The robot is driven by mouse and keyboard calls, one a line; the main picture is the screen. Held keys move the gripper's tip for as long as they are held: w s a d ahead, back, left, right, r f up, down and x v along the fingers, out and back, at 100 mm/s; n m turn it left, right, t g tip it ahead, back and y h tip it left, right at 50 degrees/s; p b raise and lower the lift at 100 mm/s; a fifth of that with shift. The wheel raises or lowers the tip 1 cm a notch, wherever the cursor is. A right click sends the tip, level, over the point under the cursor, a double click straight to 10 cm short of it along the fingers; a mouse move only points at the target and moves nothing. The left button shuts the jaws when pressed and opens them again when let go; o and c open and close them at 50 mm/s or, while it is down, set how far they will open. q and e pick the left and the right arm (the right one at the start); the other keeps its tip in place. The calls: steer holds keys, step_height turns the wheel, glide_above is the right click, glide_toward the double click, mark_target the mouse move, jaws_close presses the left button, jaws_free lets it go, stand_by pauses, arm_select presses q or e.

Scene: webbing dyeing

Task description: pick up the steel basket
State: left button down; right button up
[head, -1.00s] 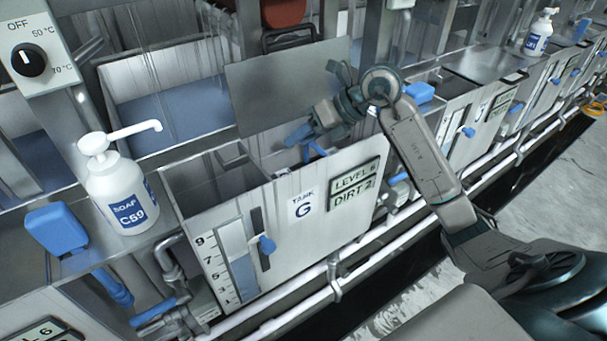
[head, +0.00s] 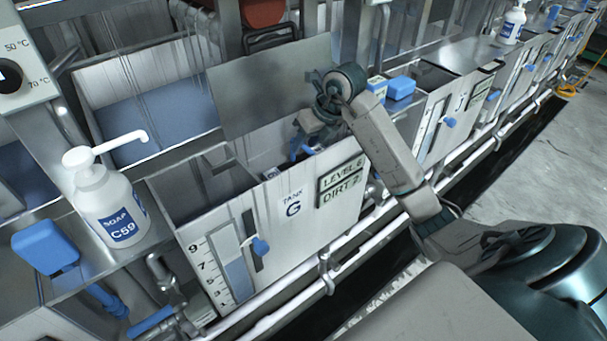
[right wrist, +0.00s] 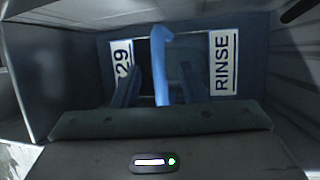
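The steel basket appears to be inside tank G (head: 227,220), largely hidden by the tank walls and my gripper. A blue upright bar with a bent top (right wrist: 163,70), apparently its handle, stands in the middle of the right wrist view. Behind it are white labels reading "29" (right wrist: 121,64) and "RINSE" (right wrist: 223,62). My right gripper (head: 303,150) reaches down into the right part of tank G. In the right wrist view its two dark fingers stand apart, one on each side of the blue bar, with gaps beside it. My left gripper is not in view.
A soap bottle (head: 106,209) stands on the ledge left of tank G. A flat steel panel (head: 270,87) rises behind the tank. White pipes (head: 300,289) run along the front. More tanks continue to the right, with bare floor (head: 545,160) beside them.

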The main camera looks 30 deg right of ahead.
steer(key=shift+x, duration=1.25)
jaws_close()
stand_by(0.4)
